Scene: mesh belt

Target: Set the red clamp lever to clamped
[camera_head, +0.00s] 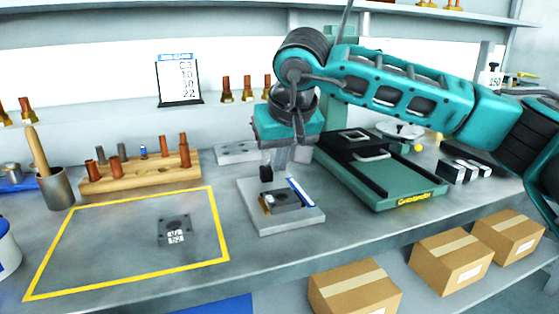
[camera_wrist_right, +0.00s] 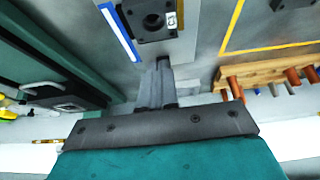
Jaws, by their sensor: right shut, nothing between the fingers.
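A light grey fixture plate (camera_head: 287,221) sits on the bench and carries a dark block (camera_head: 286,199) with a round hole. A blue and white strip (camera_head: 301,192) lies along its right side, and a small black knob (camera_head: 266,173) stands at its back left. I see no clearly red lever; it may be hidden by my arm or gripper. My right gripper (camera_head: 281,170) points down just behind the block, shut and empty. In the right wrist view its closed fingers (camera_wrist_right: 160,65) are close to the plate edge, beside the block (camera_wrist_right: 150,18). My left gripper is not in view.
A green machine bed (camera_head: 395,190) stands right of the fixture. A wooden rack (camera_head: 130,183) with copper-coloured parts is at the left. A yellow-outlined area (camera_head: 90,240) holds a separate dark block (camera_head: 175,232) and is otherwise clear. Cardboard boxes (camera_head: 355,290) are below.

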